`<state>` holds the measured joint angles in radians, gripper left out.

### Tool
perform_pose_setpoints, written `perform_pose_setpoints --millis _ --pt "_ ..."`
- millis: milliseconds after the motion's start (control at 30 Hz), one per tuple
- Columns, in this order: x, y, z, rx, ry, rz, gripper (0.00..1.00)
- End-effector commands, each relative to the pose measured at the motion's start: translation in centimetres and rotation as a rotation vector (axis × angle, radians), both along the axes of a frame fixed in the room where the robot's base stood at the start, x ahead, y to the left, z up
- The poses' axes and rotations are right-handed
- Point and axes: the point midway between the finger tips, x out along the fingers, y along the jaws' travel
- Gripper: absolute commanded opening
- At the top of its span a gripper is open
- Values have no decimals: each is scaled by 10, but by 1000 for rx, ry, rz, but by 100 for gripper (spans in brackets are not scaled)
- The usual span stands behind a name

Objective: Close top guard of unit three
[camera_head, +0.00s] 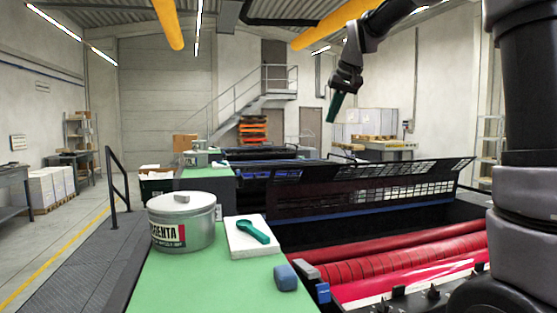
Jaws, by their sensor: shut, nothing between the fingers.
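A black mesh guard (365,190) stands raised and tilted along the far side of the nearest ink unit. The unit's red rollers (400,262) lie exposed in front of it. No unit number can be read. My gripper (335,107) hangs in the air above and beyond the guard, its green fingers pointing down. The fingers are together and empty, apart from the guard. My arm covers the right side of the picture and hides the unit's right end.
A magenta ink can (182,226) stands on the green top (210,280) at the left. Beside it are a white pad (246,241) with a green scoop (253,232) and a blue block (286,277). A walkway with a black handrail (118,180) runs along the left.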

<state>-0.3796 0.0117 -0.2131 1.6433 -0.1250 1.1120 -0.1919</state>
Motion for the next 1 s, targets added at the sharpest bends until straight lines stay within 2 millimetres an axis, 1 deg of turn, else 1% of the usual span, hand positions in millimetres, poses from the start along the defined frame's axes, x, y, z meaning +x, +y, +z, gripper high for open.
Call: perform_pose_setpoints --millis 33,100,167,200,333,400,500,600,767,867,1000 --pt "22 16 -3 -22 0 26 0" --pt "46 36 -6 -53 -2 56 0" --pt "67 54 -10 -82 -8 85 0" --pt "79 67 -13 -101 -11 103 0" --pt "111 107 -25 -158 -23 159 0" --pt "122 125 -30 -184 -31 185 0" --pt "133 143 -36 -210 -40 209 0" --pt "138 152 -40 -223 -42 221 0" --pt "144 156 -51 -227 -42 224 0" --pt "151 158 -66 -227 -41 224 0" --pt "166 161 -92 -228 -40 223 0"
